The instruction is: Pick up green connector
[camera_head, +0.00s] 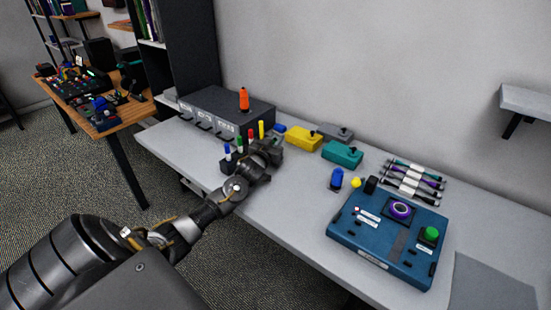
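A slim upright green piece (239,144) stands in a row between a blue piece (227,151) and a red piece (250,136), with a yellow piece (261,129) at the end. It is the closest match to a green connector, but it is too small to identify surely. My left gripper (270,148) is just right of this row, low over the table. Its fingers are dark and small, so I cannot tell whether they are open, shut or touching anything. The wrist hides part of the row's base. My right gripper is out of view.
The grey table (285,215) has free room in front. A dark labelled box (205,112) stands behind the row. Yellow (304,139) and teal (342,154) boxes stand to the right, then a blue panel (345,238) with a green button (431,233) and several cables (412,183).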

